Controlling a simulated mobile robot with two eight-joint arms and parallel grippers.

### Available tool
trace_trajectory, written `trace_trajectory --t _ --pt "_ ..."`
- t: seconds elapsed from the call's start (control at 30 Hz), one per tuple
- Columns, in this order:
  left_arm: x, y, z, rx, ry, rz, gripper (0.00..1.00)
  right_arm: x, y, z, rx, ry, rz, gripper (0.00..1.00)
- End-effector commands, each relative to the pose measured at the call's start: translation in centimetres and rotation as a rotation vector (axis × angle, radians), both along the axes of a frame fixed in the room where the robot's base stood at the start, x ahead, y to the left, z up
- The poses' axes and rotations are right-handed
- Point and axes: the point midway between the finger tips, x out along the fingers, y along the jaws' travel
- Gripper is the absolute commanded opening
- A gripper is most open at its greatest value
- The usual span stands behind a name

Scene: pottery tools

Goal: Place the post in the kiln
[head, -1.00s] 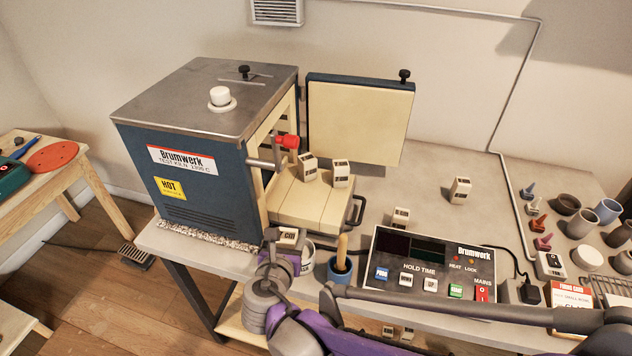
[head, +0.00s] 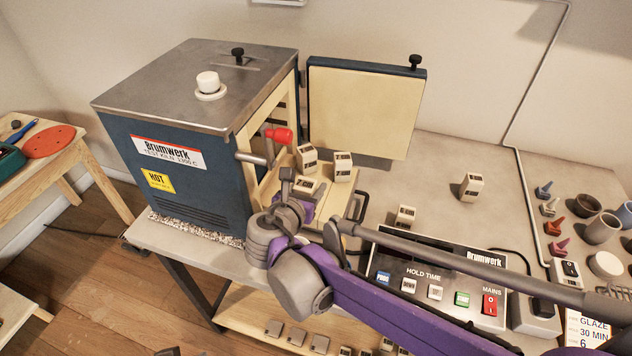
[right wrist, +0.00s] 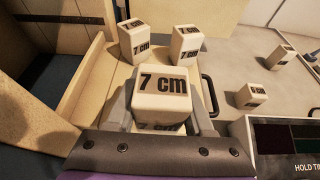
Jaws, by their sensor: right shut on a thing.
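My right gripper (head: 297,188) is shut on a cream post (right wrist: 162,80) marked "7 cm", which also shows in the head view (head: 306,186). It holds the post upright at the near end of the kiln's pale pulled-out shelf (right wrist: 92,92). Whether the post touches the shelf, I cannot tell. Two similar posts stand on the shelf just beyond, one on the left (head: 306,157) and one on the right (head: 343,167). The blue kiln (head: 180,160) has a steel top and its door (head: 362,110) stands open.
More posts stand on the bench right of the shelf, one near (head: 405,216) and one farther (head: 471,187). The control box (head: 440,270) lies beneath my forearm. Cones and cups fill the right side.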

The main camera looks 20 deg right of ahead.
Motion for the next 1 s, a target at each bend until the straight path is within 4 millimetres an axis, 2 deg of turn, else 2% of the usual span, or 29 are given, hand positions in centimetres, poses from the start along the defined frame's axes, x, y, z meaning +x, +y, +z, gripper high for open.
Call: trace_trajectory --t 0.1,0.43,0.63,1.0 --pt "0.0 0.0 0.2 0.000 -0.001 0.000 0.50 1.9 -1.4 0.0 -0.001 0.001 -0.003 0.00" --pt "0.1 0.0 0.3 0.000 -0.001 0.000 0.50 4.3 -2.9 0.0 -0.002 0.000 -0.001 0.00" --pt "0.0 0.0 -0.1 0.000 0.000 0.000 0.50 4.0 -2.7 -3.4 -0.001 0.001 0.002 0.00" --pt "-0.1 0.0 -0.3 0.000 0.001 0.000 0.50 4.0 -2.7 -3.9 0.000 0.000 0.001 0.00"
